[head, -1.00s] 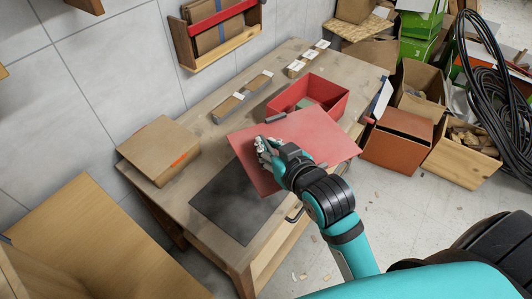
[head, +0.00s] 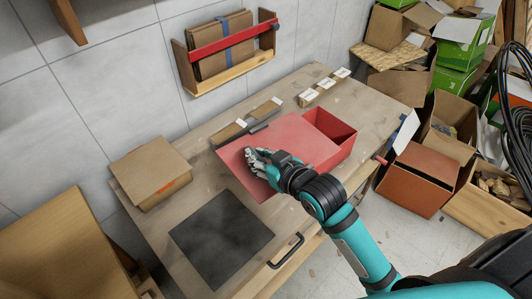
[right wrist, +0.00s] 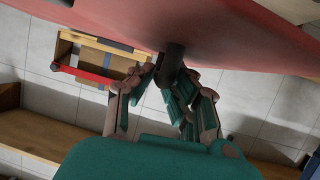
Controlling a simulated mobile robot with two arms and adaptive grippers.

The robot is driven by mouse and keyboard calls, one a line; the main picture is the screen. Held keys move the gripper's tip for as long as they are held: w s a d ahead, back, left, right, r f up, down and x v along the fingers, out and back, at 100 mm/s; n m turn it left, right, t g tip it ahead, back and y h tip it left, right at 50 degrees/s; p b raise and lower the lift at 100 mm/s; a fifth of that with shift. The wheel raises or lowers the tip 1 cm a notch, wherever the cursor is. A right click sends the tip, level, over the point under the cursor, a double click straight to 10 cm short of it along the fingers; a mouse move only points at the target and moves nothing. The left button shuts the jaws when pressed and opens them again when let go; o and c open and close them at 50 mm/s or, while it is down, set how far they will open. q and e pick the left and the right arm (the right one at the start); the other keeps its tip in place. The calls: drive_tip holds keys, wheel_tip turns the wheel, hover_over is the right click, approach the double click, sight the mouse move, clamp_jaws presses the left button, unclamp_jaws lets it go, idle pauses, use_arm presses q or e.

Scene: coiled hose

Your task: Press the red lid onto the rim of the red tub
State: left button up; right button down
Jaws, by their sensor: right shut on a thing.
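The red lid (head: 293,136) is a flat, thin red panel. My right gripper (head: 256,160) is over its near-left part in the head view. The right wrist view shows the lid (right wrist: 215,28) close up with a dark round knob (right wrist: 172,62), and my right gripper's fingers (right wrist: 168,88) are shut around that knob. The red tub (head: 338,135) stands on the workbench. The lid covers its left part in the head view, and its right part shows open. Whether lid and rim touch is not clear. My left gripper is not in view.
The wooden workbench (head: 150,220) carries a dark mat (head: 220,238), a cardboard box (head: 150,170) at the left and small labelled boxes (head: 318,92) along the back. A wall rack (head: 225,60) hangs behind. Cardboard boxes (head: 425,175) stand on the floor at right.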

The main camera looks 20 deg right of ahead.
sight(270, 146)
drive_tip(key=shift+w+d+f, duration=0.1)
drive_tip(key=shift+w+f, duration=0.1)
drive_tip(key=shift+w, duration=0.2)
drive_tip(key=shift+n+g+y, duration=0.3)
drive_tip(key=shift+n+y, duration=0.4)
drive_tip(key=w+d+f, duration=0.1)
drive_tip(key=w+d+p, duration=0.1)
drive_tip(key=d, duration=0.1)
drive_tip(key=w+d+f+p, duration=0.1)
drive_tip(key=d, duration=0.1)
drive_tip(key=shift+w+f, duration=0.35)
drive_tip(key=shift+m+h, duration=0.3)
drive_tip(key=w+d, duration=0.1)
drive_tip(key=d, duration=0.2)
drive_tip(key=w+d+p, duration=0.1)
drive_tip(key=d, duration=0.2)
drive_tip(key=w+d, duration=0.1)
drive_tip(key=d, duration=0.2)
drive_tip(key=shift+w+d, duration=0.1)
drive_tip(key=shift+d, duration=0.05)
drive_tip(key=shift+w+d, duration=0.1)
drive_tip(key=shift+d, duration=0.25)
drive_tip(key=shift+p, duration=0.3)
drive_tip(key=shift+r+p, duration=0.1)
drive_tip(key=shift+p, duration=0.3)
drive_tip(key=shift+f+b, duration=0.8)
drive_tip(key=shift+f, duration=0.45)
drive_tip(key=shift+f+b, duration=0.65)
drive_tip(key=shift+f, duration=0.25)
